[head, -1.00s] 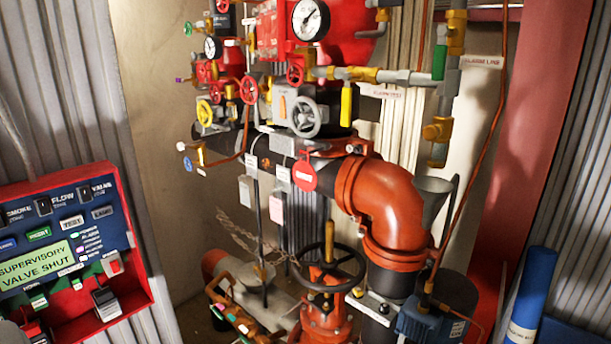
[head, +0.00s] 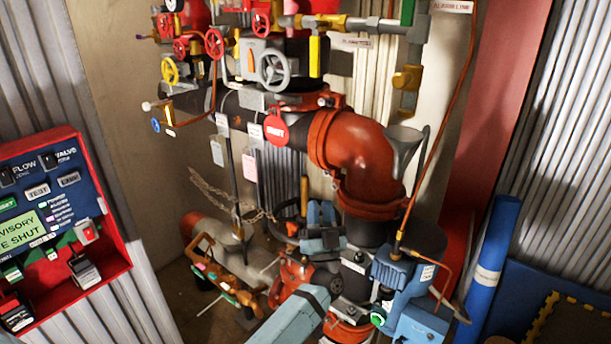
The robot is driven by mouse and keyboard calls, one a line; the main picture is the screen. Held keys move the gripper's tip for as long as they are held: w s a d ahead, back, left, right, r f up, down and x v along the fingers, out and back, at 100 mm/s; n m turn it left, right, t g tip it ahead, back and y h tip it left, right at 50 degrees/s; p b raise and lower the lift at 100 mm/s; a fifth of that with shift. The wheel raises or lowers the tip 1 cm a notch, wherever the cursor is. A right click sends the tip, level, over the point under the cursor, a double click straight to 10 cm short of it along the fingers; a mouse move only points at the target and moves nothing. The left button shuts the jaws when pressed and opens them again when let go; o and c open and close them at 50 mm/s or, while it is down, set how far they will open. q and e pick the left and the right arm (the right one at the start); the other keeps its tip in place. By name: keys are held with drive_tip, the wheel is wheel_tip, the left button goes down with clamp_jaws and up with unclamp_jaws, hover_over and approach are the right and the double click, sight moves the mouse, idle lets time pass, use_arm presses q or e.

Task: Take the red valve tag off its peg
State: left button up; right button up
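The red valve tag (head: 276,130) is a round red disc with white lettering. It hangs at the left of the orange-red pipe elbow, facing me. Its peg is too small to make out. My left gripper (head: 322,208) is light blue and dark, and points up and away from me in front of the valve handwheel. It is below and a little right of the tag, clearly apart from it. Nothing shows between its fingers, but their gap is not clear. The arm hides much of the handwheel. My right gripper is not in view.
The orange-red pipe elbow (head: 360,155) and a grey funnel (head: 405,148) stand right of the tag. White and pink cards (head: 250,166) hang left of it. A grey handwheel (head: 273,69) is above. A blue motor (head: 400,276) and the red alarm panel (head: 118,235) flank the lower area.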

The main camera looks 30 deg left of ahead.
sight(282, 140)
use_arm(q)
drive_tip(key=a+r+n+g+y+p, duration=0.1)
drive_tip(key=a+r+n+g+y, duration=0.1)
drive_tip(key=g, duration=0.4)
drive_tip(key=w+a+r+n+g+y+p, duration=0.1)
drive_tip(key=a+r+n+g+y, duration=0.2)
drive_tip(key=a+r+n+g, duration=0.2)
drive_tip(key=w+a+r+n+g+y+p, duration=0.1)
drive_tip(key=a+r+n+g+y, duration=0.2)
drive_tip(key=r+n+g, duration=0.2)
drive_tip(key=shift+a+r+g+p, duration=0.15)
drive_tip(key=shift+r+g, duration=0.05)
drive_tip(key=shift+g, duration=0.5)
drive_tip(key=shift+a+r+g+p, duration=0.15)
drive_tip(key=shift+r+g, duration=0.05)
drive_tip(key=shift+g, duration=0.5)
drive_tip(key=shift+a+r, duration=0.3)
drive_tip(key=shift+a, duration=0.1)
drive_tip(key=shift+w+a, duration=0.1)
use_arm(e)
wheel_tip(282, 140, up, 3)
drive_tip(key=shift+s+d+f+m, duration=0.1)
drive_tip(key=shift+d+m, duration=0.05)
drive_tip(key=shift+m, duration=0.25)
use_arm(q)
drive_tip(key=shift+c, duration=0.2)
